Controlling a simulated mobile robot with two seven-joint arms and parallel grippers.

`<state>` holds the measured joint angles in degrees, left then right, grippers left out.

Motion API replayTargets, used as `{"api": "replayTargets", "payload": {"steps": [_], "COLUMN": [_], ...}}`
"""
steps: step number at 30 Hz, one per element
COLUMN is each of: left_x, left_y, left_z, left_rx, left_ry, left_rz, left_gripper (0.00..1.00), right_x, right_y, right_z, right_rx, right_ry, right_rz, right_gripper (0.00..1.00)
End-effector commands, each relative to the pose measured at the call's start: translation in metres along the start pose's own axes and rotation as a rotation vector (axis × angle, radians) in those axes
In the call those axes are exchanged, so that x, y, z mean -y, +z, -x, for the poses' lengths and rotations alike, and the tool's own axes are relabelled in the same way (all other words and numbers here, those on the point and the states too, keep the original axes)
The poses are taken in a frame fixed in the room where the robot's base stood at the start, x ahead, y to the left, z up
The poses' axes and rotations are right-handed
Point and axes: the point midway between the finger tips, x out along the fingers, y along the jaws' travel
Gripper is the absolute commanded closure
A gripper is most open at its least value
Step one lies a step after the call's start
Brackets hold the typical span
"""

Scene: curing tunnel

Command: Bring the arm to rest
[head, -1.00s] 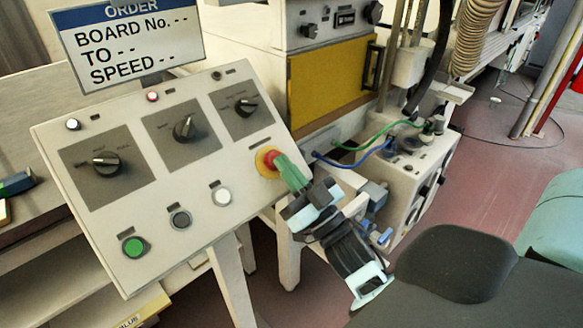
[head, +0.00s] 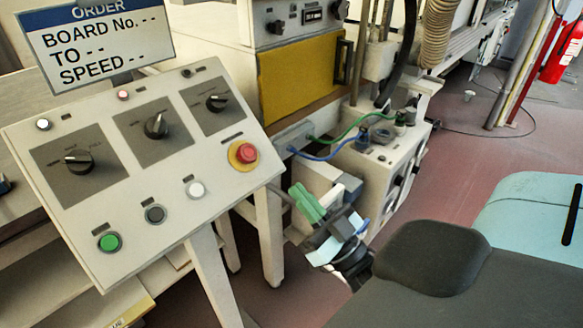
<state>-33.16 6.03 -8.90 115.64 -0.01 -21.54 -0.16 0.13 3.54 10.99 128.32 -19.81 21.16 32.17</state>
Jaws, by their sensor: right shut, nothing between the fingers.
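My right gripper (head: 308,203), with green fingers, is shut and empty. It hangs in the air to the right of the tilted control panel (head: 150,225), apart from it. The red emergency button (head: 247,153) on its yellow ring is fully in view at the panel's right side. My left gripper is not in view.
The panel bears three rotary knobs, a green button (head: 109,242), a black button (head: 155,213) and a white button (head: 195,188). An order sign (head: 95,45) stands above it. Behind my right gripper is a white box (head: 385,160) with blue and green cables.

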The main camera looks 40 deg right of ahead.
Motion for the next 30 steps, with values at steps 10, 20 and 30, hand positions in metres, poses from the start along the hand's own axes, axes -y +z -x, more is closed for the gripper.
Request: {"api": "replayTargets", "payload": {"steps": [10, 20, 30], "left_x": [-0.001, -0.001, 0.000], "left_y": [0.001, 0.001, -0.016], "left_z": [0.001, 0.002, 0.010], "left_rx": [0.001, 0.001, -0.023], "left_ry": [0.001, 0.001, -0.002], "left_rz": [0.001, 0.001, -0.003], "left_gripper": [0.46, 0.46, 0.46], "right_x": [0.000, 0.000, 0.005], "right_y": [-0.001, -0.001, 0.028], "right_z": [0.001, 0.001, 0.022], "right_rx": [-0.002, -0.002, 0.167], "right_ry": [0.000, 0.000, 0.036], "right_rz": [0.000, 0.000, -0.013], "right_gripper": [1.00, 1.00, 1.00]}}
